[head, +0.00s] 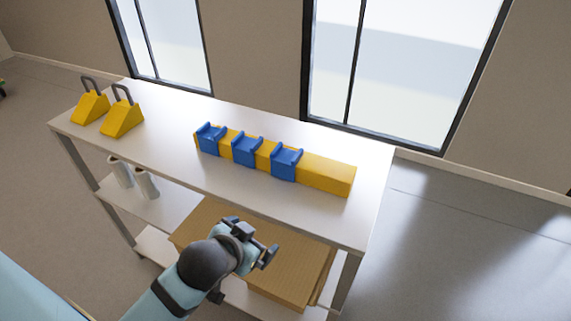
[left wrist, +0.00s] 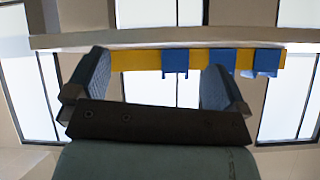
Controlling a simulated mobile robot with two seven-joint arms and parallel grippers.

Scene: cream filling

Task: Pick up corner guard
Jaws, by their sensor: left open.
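Three blue corner guards, the left one (head: 209,139), the middle one (head: 246,149) and the right one (head: 285,163), sit over a long yellow beam (head: 328,175) on the top shelf. My left gripper (head: 252,238) is open and empty, in front of the shelf's near edge and apart from the guards. In the left wrist view, its two fingers stand wide apart with the beam (left wrist: 140,60) and blue guards (left wrist: 175,62) beyond them. The guards' undersides are hidden in the head view.
The white shelf top (head: 170,140) has free room around the beam. Two yellow wedges with dark handles (head: 121,119) stand at its left. Below are white objects (head: 146,184) and a stack of brown boards (head: 292,262). Windows are behind.

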